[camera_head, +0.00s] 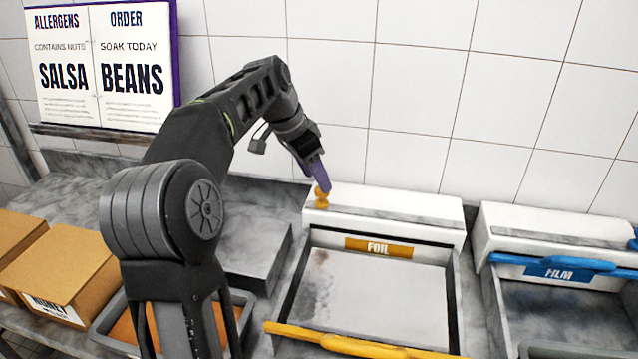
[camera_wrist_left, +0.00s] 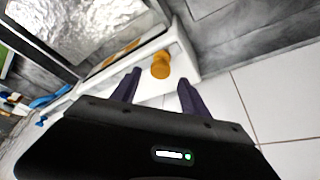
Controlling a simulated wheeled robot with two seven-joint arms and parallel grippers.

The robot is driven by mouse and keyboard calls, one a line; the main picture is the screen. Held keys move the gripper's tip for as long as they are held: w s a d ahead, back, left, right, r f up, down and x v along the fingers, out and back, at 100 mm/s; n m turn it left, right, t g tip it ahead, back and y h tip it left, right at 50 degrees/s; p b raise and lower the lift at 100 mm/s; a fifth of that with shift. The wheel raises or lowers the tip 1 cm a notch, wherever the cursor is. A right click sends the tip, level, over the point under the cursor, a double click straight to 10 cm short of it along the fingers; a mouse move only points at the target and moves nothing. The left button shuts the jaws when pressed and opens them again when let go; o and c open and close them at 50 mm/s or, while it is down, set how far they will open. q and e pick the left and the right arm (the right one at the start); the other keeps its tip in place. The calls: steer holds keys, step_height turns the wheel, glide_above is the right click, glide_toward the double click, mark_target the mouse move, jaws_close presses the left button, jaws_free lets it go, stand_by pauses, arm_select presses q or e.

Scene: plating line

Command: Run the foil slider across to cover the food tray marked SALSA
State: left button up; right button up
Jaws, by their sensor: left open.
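The foil dispenser (camera_head: 385,205) is a long white box with an orange FOIL label. Its orange slider knob (camera_head: 322,197) sits at the left end of the box. My left gripper (camera_head: 320,176) is open, with its purple fingers just above the knob. In the left wrist view the knob (camera_wrist_left: 160,65) shows just beyond the gap between the two fingers (camera_wrist_left: 159,83), not clasped. Below the dispenser is a grey-rimmed tray with a pale, foil-like surface (camera_head: 385,290); no SALSA mark shows on it. My right gripper is out of view.
An orange bar (camera_head: 365,346) crosses the tray's front. A film dispenser (camera_head: 560,235) with blue parts stands at right. Cardboard boxes (camera_head: 75,255) and a tray of orange food (camera_head: 125,330) are at left, partly behind my arm. A wall board (camera_head: 100,65) reads SALSA and BEANS.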

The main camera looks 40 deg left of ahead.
arm_select(q)
steer(key=v, duration=0.4)
steer(key=shift+r, duration=0.1)
stand_by(0.5)
